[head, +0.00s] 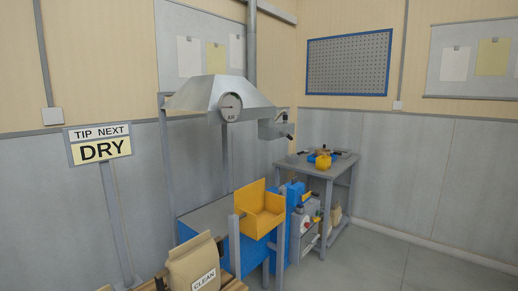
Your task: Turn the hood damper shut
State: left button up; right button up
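The grey metal hood (205,95) hangs over the bench at the middle of the head view, with a duct rising from it. A round dial (230,107) with small lettering, which looks like AIR, is on its front. A grey box (269,130) sticks out at the hood's right end, with a small dark-tipped handle (289,125) on it. I cannot tell for sure that this handle is the damper's, nor its exact angle. Neither of my grippers is in view.
Below the hood stand a blue machine (240,250) and a yellow hopper (262,206). A grey side table (318,168) with small items is at right. A DRY sign (101,145) and a CLEAN sack (194,262) are at left. The right floor (400,265) is clear.

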aim_at(289, 137)
jog(key=i+z, duration=0.25)
jog(key=i, duration=0.9)
